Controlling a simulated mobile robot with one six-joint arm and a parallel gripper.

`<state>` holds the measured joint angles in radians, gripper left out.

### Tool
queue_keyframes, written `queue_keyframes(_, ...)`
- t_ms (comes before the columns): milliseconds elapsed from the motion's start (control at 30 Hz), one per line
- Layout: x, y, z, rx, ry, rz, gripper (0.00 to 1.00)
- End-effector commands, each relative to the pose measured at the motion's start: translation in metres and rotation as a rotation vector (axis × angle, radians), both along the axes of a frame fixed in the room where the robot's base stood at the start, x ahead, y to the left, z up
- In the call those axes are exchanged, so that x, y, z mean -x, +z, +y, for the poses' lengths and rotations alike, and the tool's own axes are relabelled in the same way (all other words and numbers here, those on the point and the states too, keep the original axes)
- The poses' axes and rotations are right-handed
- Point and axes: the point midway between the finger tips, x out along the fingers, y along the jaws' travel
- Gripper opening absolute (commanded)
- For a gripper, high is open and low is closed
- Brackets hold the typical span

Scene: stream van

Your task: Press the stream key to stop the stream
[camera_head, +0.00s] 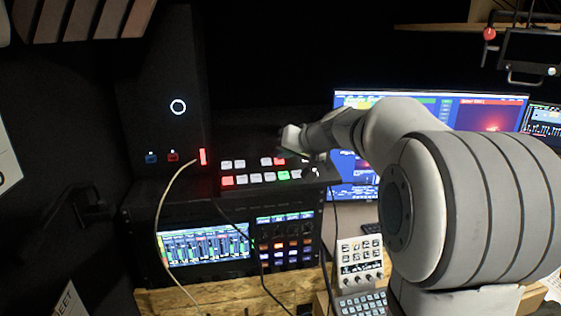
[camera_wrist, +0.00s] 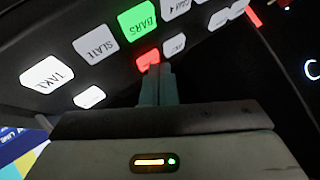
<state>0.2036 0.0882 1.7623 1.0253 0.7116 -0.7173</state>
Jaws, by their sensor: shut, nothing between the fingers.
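The switcher panel (camera_head: 245,170) has two rows of lit keys. In the wrist view the keys appear upside down: a green BARS key (camera_wrist: 138,20), a white SLATE key (camera_wrist: 96,45) and a white TAKE key (camera_wrist: 47,75). A red-lit key (camera_wrist: 147,60) in the other row, also in the head view (camera_head: 279,161), has no readable label; I cannot tell whether it is the stream key. My gripper (camera_wrist: 157,70) is shut and empty, its fingertips at this red key and overlapping its edge in the picture. Contact cannot be told.
A black tower (camera_head: 165,85) with a white ring light stands left of the panel. Cables (camera_head: 170,185) hang in front. A rack with an audio screen (camera_head: 203,243) sits below the panel. A monitor (camera_head: 355,180) stands to the right, partly behind my arm.

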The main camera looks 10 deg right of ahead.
Motion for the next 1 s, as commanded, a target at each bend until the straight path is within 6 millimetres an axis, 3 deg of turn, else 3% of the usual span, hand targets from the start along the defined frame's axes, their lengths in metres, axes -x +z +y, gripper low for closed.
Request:
queue_keyframes(567, 0.000, -0.002, 0.000, 0.000, 0.000, 0.001, 0.00)
queue_keyframes(1000, 0.004, 0.014, 0.000, 0.000, 0.000, 0.001, 0.00)
